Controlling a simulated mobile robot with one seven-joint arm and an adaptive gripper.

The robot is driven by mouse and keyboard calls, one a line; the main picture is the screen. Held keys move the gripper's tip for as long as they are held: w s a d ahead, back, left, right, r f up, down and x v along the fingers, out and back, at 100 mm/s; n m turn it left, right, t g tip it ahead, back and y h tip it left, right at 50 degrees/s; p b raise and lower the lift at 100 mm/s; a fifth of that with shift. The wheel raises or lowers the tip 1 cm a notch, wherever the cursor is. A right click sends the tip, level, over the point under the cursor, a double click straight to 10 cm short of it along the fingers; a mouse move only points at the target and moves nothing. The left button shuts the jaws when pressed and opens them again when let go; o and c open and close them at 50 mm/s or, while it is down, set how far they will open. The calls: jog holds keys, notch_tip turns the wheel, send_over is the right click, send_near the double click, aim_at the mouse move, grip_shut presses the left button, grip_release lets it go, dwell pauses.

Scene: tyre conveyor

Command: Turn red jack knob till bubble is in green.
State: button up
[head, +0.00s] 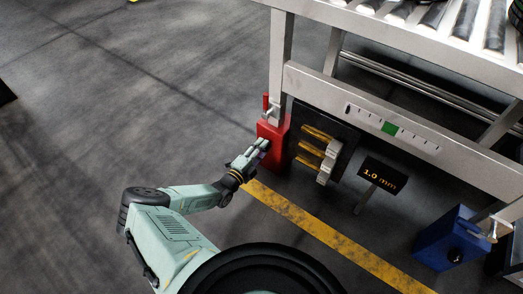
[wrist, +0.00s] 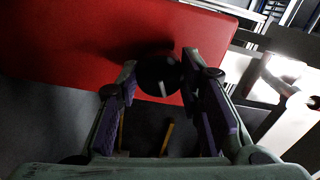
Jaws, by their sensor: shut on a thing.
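The red jack (head: 276,132) stands on the floor under the left leg of the conveyor frame. Its round black knob (wrist: 158,76) with a white mark shows in the wrist view against the red housing. My gripper (wrist: 160,78) has its two fingers on either side of the knob and is shut on it. In the head view my gripper (head: 262,148) is at the front of the red jack and hides the knob. The level scale (head: 414,139) on the conveyor beam has a green zone (head: 390,128) in its middle. A dark mark (head: 348,109), perhaps the bubble, sits at the scale's left end, outside the green.
A small display (head: 380,176) reads 1.0 mm. A blue jack (head: 447,238) with a black knob stands at the right. A dark panel with yellow parts (head: 316,133) is just right of the red jack. A yellow floor line (head: 300,217) runs below. Floor at left is clear.

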jog(key=m, duration=1.1)
dwell(0.5)
jog(key=o, duration=1.2)
jog(key=shift+c, duration=0.2)
jog(key=v, duration=1.2)
